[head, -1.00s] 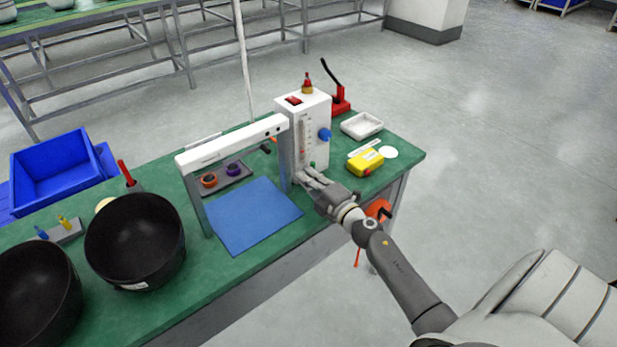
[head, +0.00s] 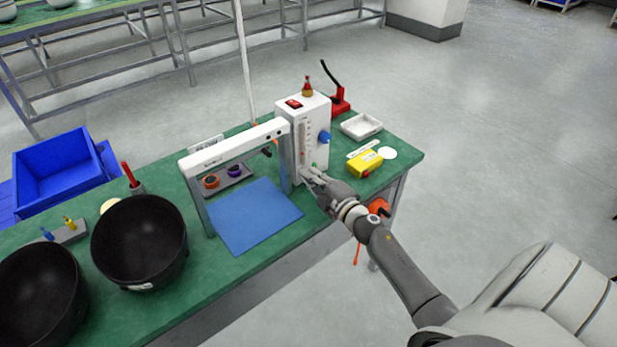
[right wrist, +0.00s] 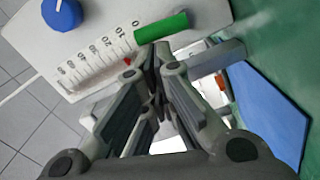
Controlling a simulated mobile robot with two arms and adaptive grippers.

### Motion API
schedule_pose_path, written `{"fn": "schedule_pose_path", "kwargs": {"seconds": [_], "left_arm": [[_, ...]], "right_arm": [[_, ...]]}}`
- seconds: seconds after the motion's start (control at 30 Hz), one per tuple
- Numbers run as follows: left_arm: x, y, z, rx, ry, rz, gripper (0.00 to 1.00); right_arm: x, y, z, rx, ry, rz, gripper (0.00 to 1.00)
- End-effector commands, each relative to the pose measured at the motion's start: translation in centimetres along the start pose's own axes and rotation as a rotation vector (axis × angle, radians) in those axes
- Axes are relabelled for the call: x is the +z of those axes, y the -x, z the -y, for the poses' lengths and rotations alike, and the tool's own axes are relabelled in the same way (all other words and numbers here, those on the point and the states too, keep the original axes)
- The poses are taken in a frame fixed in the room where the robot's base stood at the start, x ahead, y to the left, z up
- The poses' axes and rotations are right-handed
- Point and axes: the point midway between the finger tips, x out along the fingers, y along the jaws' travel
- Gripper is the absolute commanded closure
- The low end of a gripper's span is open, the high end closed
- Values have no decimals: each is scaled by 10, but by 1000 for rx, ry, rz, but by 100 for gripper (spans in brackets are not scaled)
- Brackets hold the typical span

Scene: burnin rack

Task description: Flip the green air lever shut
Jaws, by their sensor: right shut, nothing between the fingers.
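The green air lever (right wrist: 162,27) is a short green bar on the white front panel, beside the 0 end of a printed scale. In the head view it is a small green spot (head: 314,166) low on the white unit (head: 316,119). My right gripper (right wrist: 160,57) is shut and empty. Its fingertips are just beside the lever in the wrist view; I cannot tell whether they touch it. In the head view this gripper (head: 306,173) is at the foot of the unit. My left gripper is not in view.
A blue knob (head: 324,137) sticks out above the lever. A white-topped gantry (head: 232,147) stands left of the unit, over a blue mat (head: 255,220). A yellow box (head: 363,164) and a white tray (head: 361,126) are to the right. Black bowls (head: 139,240) stand at the left.

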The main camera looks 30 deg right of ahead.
Motion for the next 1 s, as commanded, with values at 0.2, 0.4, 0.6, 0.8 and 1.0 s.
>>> {"fn": "schedule_pose_path", "kwargs": {"seconds": [0.2, 0.4, 0.6, 0.8, 1.0], "left_arm": [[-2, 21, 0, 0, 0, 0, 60], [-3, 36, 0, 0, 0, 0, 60], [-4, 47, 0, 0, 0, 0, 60], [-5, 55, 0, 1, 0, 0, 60], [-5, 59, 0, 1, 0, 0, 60]], "right_arm": [[6, 0, -11, -9, -168, 2, 100], [13, 0, -15, -19, -357, 2, 100], [22, -1, -18, -28, -540, 3, 100], [31, -1, -19, -36, -720, 4, 100], [39, -2, -19, -44, -896, 3, 100]]}}
